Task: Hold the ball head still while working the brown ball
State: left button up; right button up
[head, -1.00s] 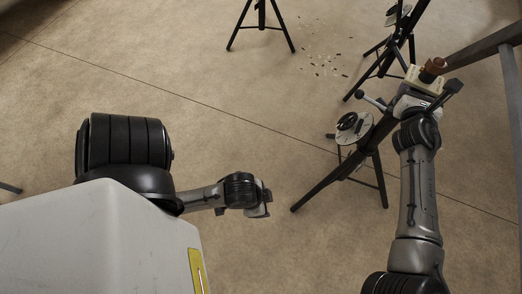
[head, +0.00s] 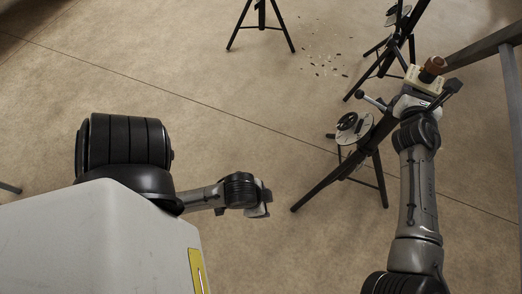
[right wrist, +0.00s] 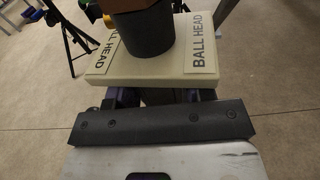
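The ball head (head: 412,77) is a cream block at the upper right of the head view, by the end of my right arm. In the right wrist view the block (right wrist: 150,75) carries "BALL HEAD" labels. A dark cylinder (right wrist: 146,32) stands on it, with a brown piece (right wrist: 122,4) above, cut off by the frame top. The brown ball (head: 434,66) tops the block in the head view. My right gripper (right wrist: 163,98) is right at the block, its fingers apart and partly hidden under it; its grip is unclear. My left gripper (head: 265,202) is far from the block, above the floor.
A tripod stand with a round plate (head: 354,128) stands left of my right arm. Another tripod (head: 261,15) is at the top, and one (head: 390,50) behind the ball head. A grey beam (head: 485,47) runs at the right. Small bits (head: 325,70) lie on the floor.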

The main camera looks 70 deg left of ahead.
jog(key=o, duration=0.5)
jog(key=shift+c, duration=0.2)
jog(key=shift+d, duration=0.1)
jog(key=v, duration=1.2)
dwell(0.7)
